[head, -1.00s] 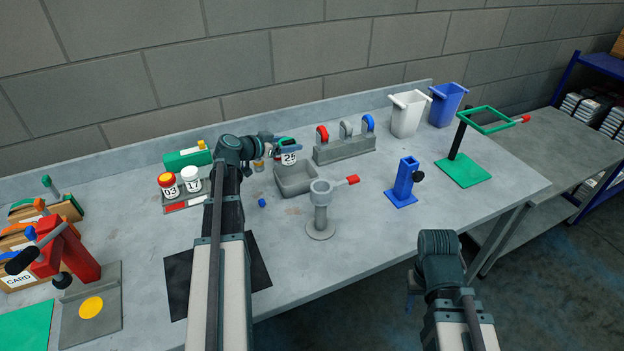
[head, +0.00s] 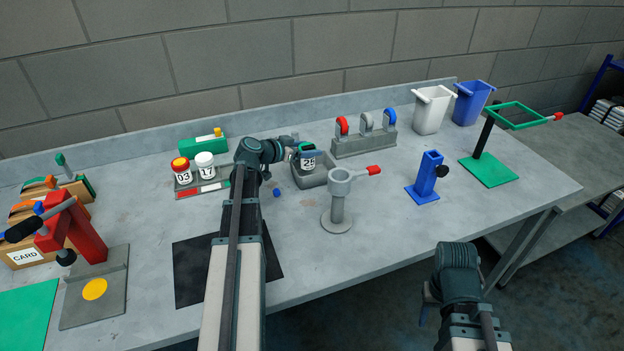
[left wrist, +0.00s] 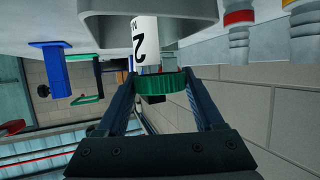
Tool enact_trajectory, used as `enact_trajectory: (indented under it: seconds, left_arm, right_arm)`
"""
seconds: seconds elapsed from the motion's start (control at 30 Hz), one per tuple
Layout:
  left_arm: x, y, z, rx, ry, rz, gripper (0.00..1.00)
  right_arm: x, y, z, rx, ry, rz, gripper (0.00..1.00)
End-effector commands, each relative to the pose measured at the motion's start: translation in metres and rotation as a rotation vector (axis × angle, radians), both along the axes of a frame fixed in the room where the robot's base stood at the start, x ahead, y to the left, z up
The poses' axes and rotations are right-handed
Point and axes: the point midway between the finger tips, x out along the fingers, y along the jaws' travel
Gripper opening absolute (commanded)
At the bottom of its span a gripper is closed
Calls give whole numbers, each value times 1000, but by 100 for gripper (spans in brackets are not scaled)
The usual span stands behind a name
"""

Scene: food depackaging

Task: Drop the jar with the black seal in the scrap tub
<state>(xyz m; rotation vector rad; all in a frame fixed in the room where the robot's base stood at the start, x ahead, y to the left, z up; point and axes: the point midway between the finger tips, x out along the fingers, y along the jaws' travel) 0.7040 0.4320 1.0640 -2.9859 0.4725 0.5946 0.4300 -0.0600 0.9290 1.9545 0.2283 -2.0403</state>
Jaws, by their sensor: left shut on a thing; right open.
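My left gripper (head: 298,146) is shut on a jar (head: 308,163) with a white label marked 25. The left wrist view shows its fingers (left wrist: 165,85) on either side of the jar's ridged green lid (left wrist: 161,84). The white jar body (left wrist: 145,42) points away from the gripper. No black seal can be made out. The jar is at the grey tub (head: 318,181), overlapping its opening in the head view; its exact height relative to the rim is unclear. My right gripper (head: 424,304) is open near the front, off the table, mostly hidden by its arm.
A grey post with a red handle (head: 338,205) stands before the tub. A hook rack (head: 364,145) is behind it. White (head: 432,110) and blue (head: 472,103) bins stand back right.

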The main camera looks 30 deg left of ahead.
Motion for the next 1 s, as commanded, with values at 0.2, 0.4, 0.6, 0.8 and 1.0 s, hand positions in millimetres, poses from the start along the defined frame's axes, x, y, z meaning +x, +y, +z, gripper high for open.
enact_trajectory:
  seconds: [0.2, 0.4, 0.6, 0.8, 1.0]
  left_arm:
    - [0, 0, 0, 0, 0, 0, 12]
    - [0, 0, 0, 0, 0, 0, 100]
    - [0, 0, 0, 0, 0, 0, 100]
    - [-15, 4, 8, 0, 0, 2, 100]
    - [-53, 15, 27, -1, 0, 4, 100]
  right_arm:
    - [0, 0, 0, 0, 0, 0, 50]
    - [0, 0, 0, 0, 0, 0, 50]
    - [0, 0, 0, 0, 0, 0, 50]
    - [0, 0, 8, 0, 0, 0, 50]
    - [0, 0, 27, 0, 0, 0, 50]
